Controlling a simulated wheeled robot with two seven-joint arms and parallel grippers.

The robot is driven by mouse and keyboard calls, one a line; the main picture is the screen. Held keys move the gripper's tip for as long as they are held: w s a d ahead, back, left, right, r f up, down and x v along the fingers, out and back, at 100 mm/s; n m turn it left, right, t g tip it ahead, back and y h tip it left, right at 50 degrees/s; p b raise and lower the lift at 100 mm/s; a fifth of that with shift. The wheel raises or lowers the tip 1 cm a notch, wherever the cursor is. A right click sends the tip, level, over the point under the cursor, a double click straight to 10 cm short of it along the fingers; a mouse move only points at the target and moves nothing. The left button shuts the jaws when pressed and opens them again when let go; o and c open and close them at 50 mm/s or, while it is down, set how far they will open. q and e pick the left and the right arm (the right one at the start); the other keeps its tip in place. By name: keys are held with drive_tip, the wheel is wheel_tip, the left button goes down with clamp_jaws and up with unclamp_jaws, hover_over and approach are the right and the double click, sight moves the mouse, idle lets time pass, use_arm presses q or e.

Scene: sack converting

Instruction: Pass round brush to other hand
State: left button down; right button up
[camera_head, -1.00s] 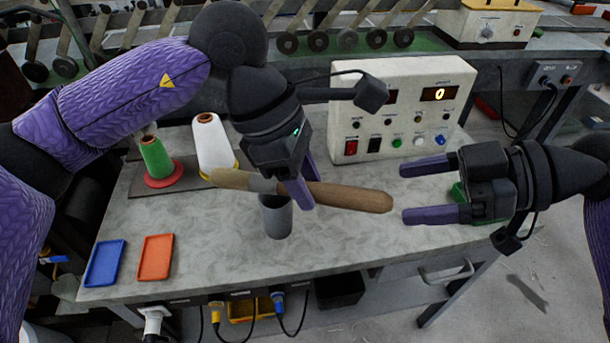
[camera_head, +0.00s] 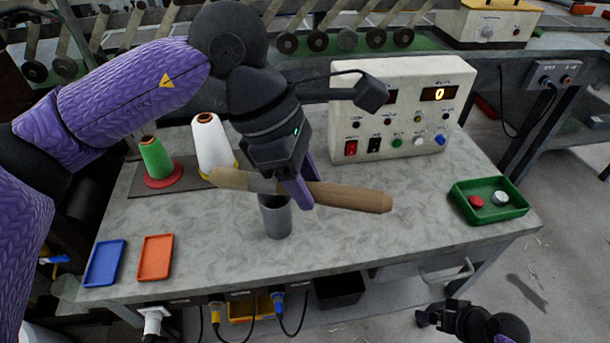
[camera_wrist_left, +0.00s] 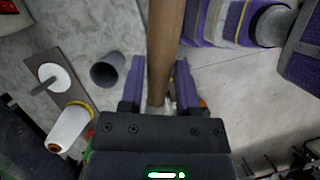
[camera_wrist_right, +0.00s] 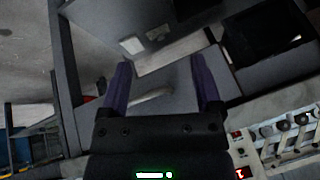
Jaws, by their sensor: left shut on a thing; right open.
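The round brush (camera_head: 350,196) has a long brown wooden handle, a metal ferrule and pale bristles. In the head view it lies nearly level above the table, with its bristles to the left and its bare handle end to the right. My left gripper (camera_head: 303,192) is shut on it near the handle's ferrule end. The left wrist view shows the brush (camera_wrist_left: 165,40) running between both fingers (camera_wrist_left: 160,88). My right gripper (camera_wrist_right: 162,88) is open and empty in the right wrist view.
A grey cup (camera_head: 276,220) stands under the brush. Thread cones (camera_head: 213,145), a control box (camera_head: 400,110), a green tray (camera_head: 490,202) with two buttons, and blue (camera_head: 104,264) and orange (camera_head: 156,258) trays are on the table (camera_head: 350,240). The table's right front is clear.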

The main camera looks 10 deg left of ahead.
drive_tip(key=s+f+g+h, duration=0.2)
drive_tip(key=s+f, duration=0.7)
drive_tip(key=s, duration=0.2)
drive_tip(key=s+a+f+g+h, duration=0.1)
drive_tip(key=s+f, duration=0.2)
drive_tip(key=s, duration=0.8)
drive_tip(key=s+a+f+n+g+h, duration=0.1)
drive_tip(key=s+f, duration=0.2)
drive_tip(key=s, duration=0.9)
drive_tip(key=shift+s+a+f+n+g, duration=0.2)
drive_tip(key=shift+a+f+n+g, duration=0.1)
drive_tip(key=shift+a+g, duration=0.1)
drive_tip(key=shift+w, duration=0.1)
